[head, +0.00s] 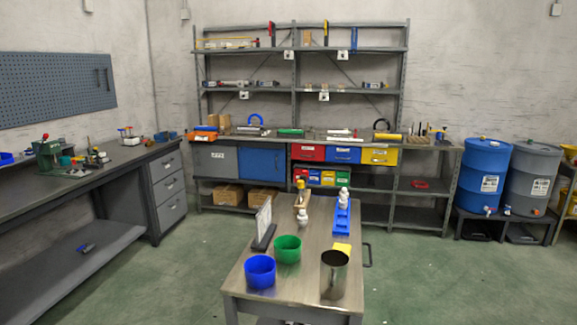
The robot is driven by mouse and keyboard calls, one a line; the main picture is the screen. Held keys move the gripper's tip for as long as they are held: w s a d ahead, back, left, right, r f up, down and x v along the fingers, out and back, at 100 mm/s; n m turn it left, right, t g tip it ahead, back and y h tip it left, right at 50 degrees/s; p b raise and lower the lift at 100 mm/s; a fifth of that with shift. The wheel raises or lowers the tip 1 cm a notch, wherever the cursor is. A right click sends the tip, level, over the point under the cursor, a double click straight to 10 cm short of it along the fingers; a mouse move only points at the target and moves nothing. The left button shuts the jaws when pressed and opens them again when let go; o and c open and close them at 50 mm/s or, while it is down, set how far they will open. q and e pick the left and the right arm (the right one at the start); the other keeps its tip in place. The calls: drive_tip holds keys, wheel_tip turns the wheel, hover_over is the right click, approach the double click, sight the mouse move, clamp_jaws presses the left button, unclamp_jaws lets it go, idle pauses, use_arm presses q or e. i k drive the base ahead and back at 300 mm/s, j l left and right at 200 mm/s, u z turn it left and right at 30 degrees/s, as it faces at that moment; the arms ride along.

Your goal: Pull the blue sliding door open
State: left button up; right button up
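The blue sliding door (262,164) is a flat blue panel in the low cabinet under the back workbench. It sits right of a grey panel (216,161) that bears a small white label. The blue panel covers its part of the cabinet front, so the inside behind it is hidden. A handle on it is too small to make out. Neither of my grippers shows in the head view.
A metal table (297,270) with a blue cup (260,271), a green cup (288,249) and a metal cylinder (335,274) stands before the back workbench. A grey drawer bench (170,187) stands left. Green floor (190,255) is clear between them. Two barrels stand right.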

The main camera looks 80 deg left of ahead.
sight(258, 163)
drive_tip(key=u, duration=3)
drive_tip(key=i+j+u, duration=0.25)
drive_tip(key=u, duration=0.15)
drive_tip(key=i+j+u, duration=0.5)
drive_tip(key=i+u, duration=0.25)
drive_tip(key=i+j+u, duration=0.15)
drive_tip(key=i, duration=0.2)
drive_tip(key=i+j+u, duration=0.15)
drive_tip(key=i, duration=0.25)
drive_tip(key=i+l+z, duration=0.1)
drive_tip(key=i+z, duration=0.95)
drive_tip(key=z, duration=0.15)
drive_tip(key=i+l+z, duration=0.2)
drive_tip(key=i+z, duration=0.2)
drive_tip(key=i, duration=0.55)
drive_tip(key=i+j+z, duration=0.1)
drive_tip(key=i+z, duration=0.3)
drive_tip(key=i, duration=0.6)
drive_tip(key=i+l+u, duration=0.15)
drive_tip(key=i, duration=0.35)
drive_tip(key=i+l+u, duration=0.15)
drive_tip(key=i, duration=0.3)
drive_tip(key=i+l+u, duration=0.15)
drive_tip(key=i+l, duration=0.15)
drive_tip(key=i, duration=0.15)
drive_tip(key=i+l+u, duration=0.15)
drive_tip(key=i+l, duration=0.15)
drive_tip(key=i, duration=0.15)
